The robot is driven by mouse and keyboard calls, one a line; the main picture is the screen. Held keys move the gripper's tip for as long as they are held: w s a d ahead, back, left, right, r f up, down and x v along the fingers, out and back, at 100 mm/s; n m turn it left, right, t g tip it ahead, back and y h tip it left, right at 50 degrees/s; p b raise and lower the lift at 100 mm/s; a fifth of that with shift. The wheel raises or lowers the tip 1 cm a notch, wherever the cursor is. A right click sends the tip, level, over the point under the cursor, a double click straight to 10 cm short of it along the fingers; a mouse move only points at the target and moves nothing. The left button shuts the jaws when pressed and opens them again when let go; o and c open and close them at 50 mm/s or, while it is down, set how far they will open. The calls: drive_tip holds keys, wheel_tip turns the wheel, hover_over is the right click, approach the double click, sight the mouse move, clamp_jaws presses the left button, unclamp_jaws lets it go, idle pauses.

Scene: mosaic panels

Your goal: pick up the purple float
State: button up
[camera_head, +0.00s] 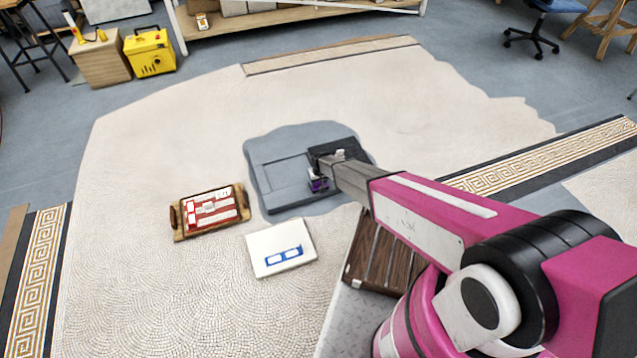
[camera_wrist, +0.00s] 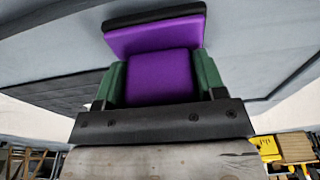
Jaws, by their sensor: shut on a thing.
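The purple float (camera_wrist: 155,32) fills the upper middle of the wrist view. It has a purple block-like grip, a wider purple plate and a black edge. My gripper (camera_wrist: 160,80) is shut on its grip, with a green finger on each side.
A wooden tray (camera_head: 176,218) with red and white items stands at the left. A white board with blue shapes (camera_head: 265,243) lies nearer. A dark slatted wooden piece (camera_head: 382,255) lies beneath my arm. Yellow case (camera_head: 150,52) and shelf (camera_head: 280,22) stand at the back.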

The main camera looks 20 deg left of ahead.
wheel_tip(320, 180, up, 4)
drive_tip(key=shift+f, duration=0.1)
drive_tip(key=w+a+r, duration=0.5)
drive_tip(key=a+r, duration=0.1)
drive_tip(key=a, duration=0.4)
drive_tip(key=shift+w+r, duration=0.25)
drive_tip(key=shift+w, duration=0.1)
drive_tip(key=shift+a, duration=0.1)
